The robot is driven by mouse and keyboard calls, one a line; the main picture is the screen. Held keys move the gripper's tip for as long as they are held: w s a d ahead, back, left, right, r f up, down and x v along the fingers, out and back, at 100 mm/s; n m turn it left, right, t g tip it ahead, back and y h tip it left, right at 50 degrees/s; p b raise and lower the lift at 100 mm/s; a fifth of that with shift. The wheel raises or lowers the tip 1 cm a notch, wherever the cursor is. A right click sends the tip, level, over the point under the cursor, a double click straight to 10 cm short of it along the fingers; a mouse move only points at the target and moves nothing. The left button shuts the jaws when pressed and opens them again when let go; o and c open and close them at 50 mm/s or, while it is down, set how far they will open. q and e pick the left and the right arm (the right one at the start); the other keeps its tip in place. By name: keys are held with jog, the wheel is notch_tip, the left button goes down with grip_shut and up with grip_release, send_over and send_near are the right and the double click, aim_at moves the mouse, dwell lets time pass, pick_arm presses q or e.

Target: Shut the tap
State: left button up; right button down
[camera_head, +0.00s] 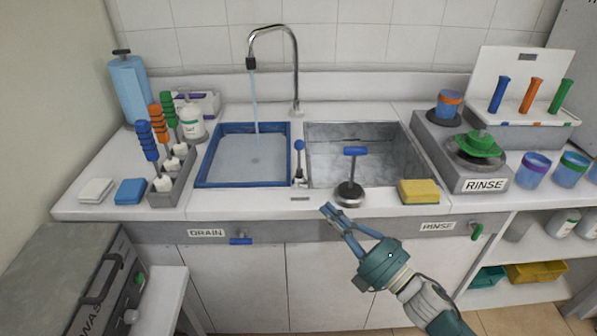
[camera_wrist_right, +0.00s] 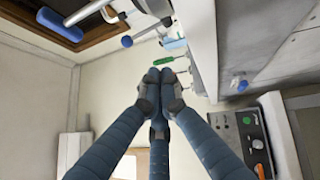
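The tap (camera_head: 296,62) is a chrome gooseneck at the back of the sink. A stream of water (camera_head: 255,100) runs from its spout into the left, blue-rimmed basin (camera_head: 291,150). My left gripper is not in view.
A plunger-like tool with a blue handle (camera_head: 355,151) stands at the counter's front, close to the right gripper. A yellow sponge (camera_head: 418,192) lies to its right. The right basin (camera_head: 400,150) looks empty. Blue DRAIN (camera_head: 240,240) and green RINSE (camera_head: 477,231) handles stick out of the front panel.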

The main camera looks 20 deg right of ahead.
aim_at(299, 158)
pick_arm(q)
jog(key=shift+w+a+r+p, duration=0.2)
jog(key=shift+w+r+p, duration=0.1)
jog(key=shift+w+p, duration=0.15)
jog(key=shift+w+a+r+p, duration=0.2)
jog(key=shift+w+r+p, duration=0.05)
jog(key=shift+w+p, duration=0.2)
pick_arm(e)
jog(key=w+a+r+n+y, duration=0.1)
jog(key=w+a+r+n, duration=0.1)
jog(key=w+a+r, duration=0.2)
jog(key=w+r, duration=0.3)
jog(key=w, duration=0.4)
jog(key=shift+a+r+y, duration=0.15)
jog(key=shift+r+y, duration=0.05)
jog(key=shift+y, duration=0.1)
